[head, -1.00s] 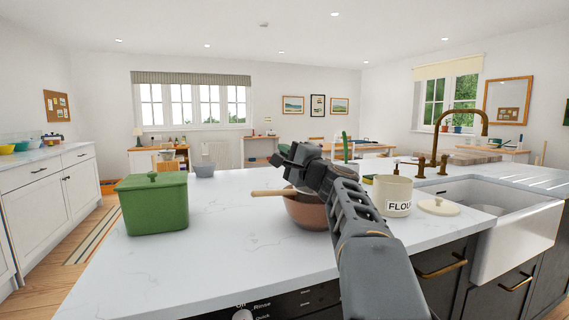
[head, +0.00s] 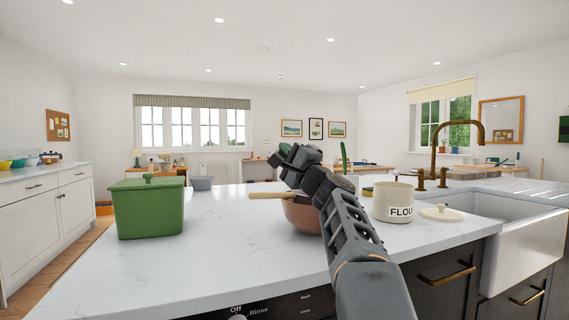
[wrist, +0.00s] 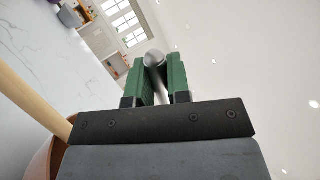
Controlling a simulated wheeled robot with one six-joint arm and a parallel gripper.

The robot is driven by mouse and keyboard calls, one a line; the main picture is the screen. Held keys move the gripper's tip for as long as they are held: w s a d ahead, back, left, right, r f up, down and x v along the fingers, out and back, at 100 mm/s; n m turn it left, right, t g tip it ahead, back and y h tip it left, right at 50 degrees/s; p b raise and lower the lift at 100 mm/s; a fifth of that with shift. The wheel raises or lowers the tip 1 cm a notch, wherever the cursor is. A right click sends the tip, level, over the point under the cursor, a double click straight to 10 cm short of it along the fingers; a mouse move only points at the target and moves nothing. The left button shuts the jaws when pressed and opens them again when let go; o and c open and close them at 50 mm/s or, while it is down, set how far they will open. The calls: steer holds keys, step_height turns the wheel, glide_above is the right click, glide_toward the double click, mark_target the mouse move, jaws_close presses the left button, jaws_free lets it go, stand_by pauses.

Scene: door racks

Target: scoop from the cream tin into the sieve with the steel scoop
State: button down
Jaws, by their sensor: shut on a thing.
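The cream tin (head: 394,204), marked FLOUR, stands open on the white counter right of my arm. Its pale lid (head: 443,213) lies beside it. The sieve's wooden handle (head: 268,195) sticks out left over the rim of a terracotta bowl (head: 301,217); its head is mostly hidden behind my arm. My gripper (head: 284,152) is raised above and just behind the bowl in the head view. In the wrist view, its green-padded fingers (wrist: 156,78) are shut on a round-ended steel handle (wrist: 155,60), which I take as the steel scoop. Its bowl end is out of view.
A green lidded box (head: 150,208) stands on the left of the counter. A grey bowl (head: 202,183) sits at the far edge. A white sink (head: 525,235) with a brass tap (head: 436,150) is at the right. The counter's middle left is clear.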

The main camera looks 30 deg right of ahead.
steer(key=shift+s+d+m+t+h+b, duration=0.15)
steer(key=shift+t+b, duration=0.3)
steer(key=shift+b, duration=0.85)
steer(key=shift+a+m+t+h+b, duration=0.2)
steer(key=shift+t+b, duration=0.25)
steer(key=shift+b, duration=0.8)
steer(key=shift+s+d+r+m+t+b, duration=0.1)
steer(key=shift+d+r+m+t+b, duration=0.1)
steer(key=shift+m+t+b, duration=0.25)
steer(key=shift+f+t, duration=0.1)
steer(key=shift+t, duration=0.25)
